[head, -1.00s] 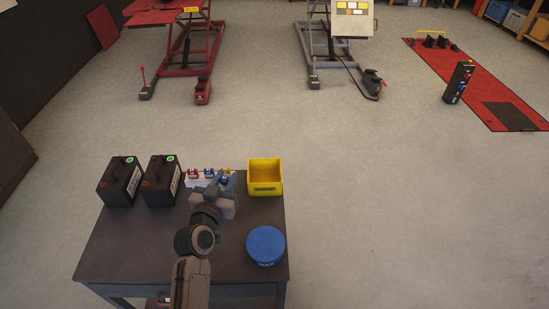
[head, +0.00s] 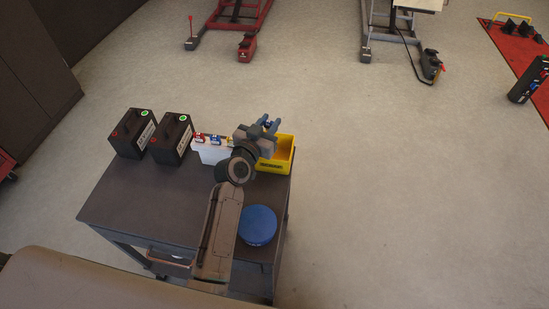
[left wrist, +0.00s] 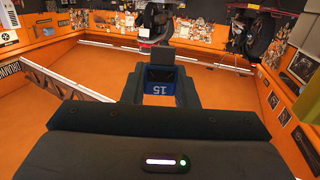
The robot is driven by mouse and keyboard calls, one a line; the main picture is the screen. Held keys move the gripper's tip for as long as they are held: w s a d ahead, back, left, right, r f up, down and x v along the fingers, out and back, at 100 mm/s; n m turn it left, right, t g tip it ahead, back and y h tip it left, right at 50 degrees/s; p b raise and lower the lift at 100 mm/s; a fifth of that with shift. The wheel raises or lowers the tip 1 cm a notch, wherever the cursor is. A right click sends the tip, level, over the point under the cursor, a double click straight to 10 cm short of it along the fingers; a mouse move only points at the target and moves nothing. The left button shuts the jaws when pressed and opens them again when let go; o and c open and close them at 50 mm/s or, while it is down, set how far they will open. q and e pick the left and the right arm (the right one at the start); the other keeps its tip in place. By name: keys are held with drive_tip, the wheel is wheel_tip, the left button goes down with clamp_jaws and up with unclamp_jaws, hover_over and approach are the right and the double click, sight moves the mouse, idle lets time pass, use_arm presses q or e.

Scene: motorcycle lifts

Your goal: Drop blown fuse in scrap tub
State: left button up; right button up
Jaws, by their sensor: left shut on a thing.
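My left gripper (head: 269,124) is shut on a blue fuse (left wrist: 160,88), which shows the number 15 between the fingers in the left wrist view. In the head view the gripper is raised at the back right of the dark table, by the far left edge of the yellow tub (head: 286,160). The gripper and wrist cover part of the tub. I cannot tell whether the fuse is directly over its opening. The tub's visible inside looks empty. My right gripper is in neither view.
A white fuse holder (head: 208,153) with coloured fuses stands left of the tub. Two black batteries (head: 133,133) stand further left. A round blue-lidded container (head: 258,225) is near the right edge of the dark table (head: 150,205). Motorcycle lifts stand on the floor beyond.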

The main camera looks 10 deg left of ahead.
use_arm(q)
drive_tip(key=shift+f+b, duration=0.4)
drive_tip(key=shift+f, duration=0.55)
drive_tip(key=o, duration=1)
drive_tip(key=shift+s, duration=0.15)
